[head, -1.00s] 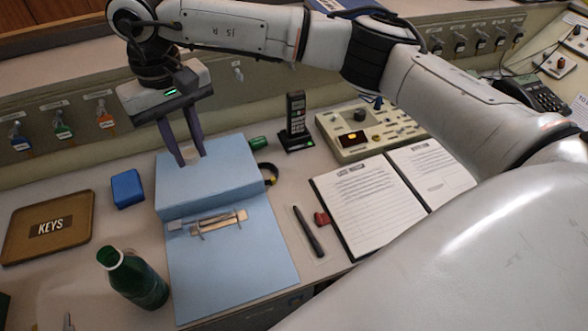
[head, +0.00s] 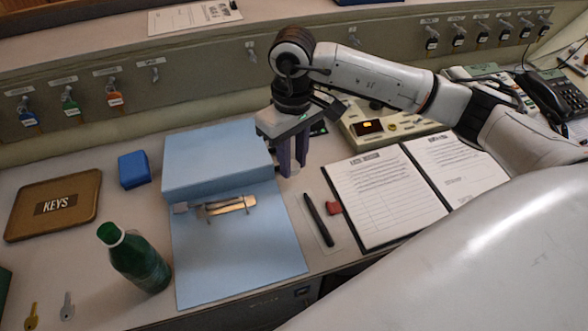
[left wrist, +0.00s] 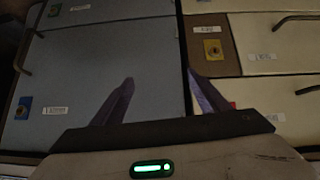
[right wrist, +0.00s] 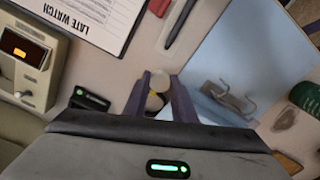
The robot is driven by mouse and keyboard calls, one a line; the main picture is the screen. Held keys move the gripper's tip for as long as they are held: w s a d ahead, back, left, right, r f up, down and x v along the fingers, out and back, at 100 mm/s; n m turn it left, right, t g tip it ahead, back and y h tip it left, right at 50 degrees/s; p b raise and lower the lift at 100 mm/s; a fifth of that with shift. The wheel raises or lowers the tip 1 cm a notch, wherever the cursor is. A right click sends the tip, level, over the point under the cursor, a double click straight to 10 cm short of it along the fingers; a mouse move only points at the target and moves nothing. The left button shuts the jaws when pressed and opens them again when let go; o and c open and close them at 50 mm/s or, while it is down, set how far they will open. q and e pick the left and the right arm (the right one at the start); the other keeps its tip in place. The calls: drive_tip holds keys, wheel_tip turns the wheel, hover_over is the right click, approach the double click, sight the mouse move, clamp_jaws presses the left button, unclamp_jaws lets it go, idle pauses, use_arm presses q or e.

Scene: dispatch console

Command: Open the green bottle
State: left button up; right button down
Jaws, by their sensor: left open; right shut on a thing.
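The green bottle (head: 138,262) stands upright on the desk at the front left, left of the blue folder. Its top shows a pale rim. It also shows at the right edge of the right wrist view (right wrist: 308,97). My right gripper (head: 291,168) is well to the right of the bottle, above the desk just right of the folder. It is shut on a small pale round piece (right wrist: 160,79), which looks like a cap, between its fingertips. My left gripper (left wrist: 160,80) is open and empty, in front of grey and cream drawer fronts, and out of the head view.
The blue folder (head: 240,260) with a metal clip lies between bottle and right gripper. A brown KEYS tray (head: 85,190), a blue block (head: 134,170) and two loose keys surround the bottle's left. A pen (head: 318,220) and an open logbook (head: 385,200) lie right.

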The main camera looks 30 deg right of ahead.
sight(293, 166)
wheel_tip(293, 166, down, 4)
drive_tip(key=shift+r, duration=0.1)
drive_tip(key=c, duration=1.9)
unclamp_jaws()
drive_tip(key=shift+f, duration=0.2)
drive_tip(key=shift+o, duration=0.8)
drive_tip(key=shift+r, duration=0.1)
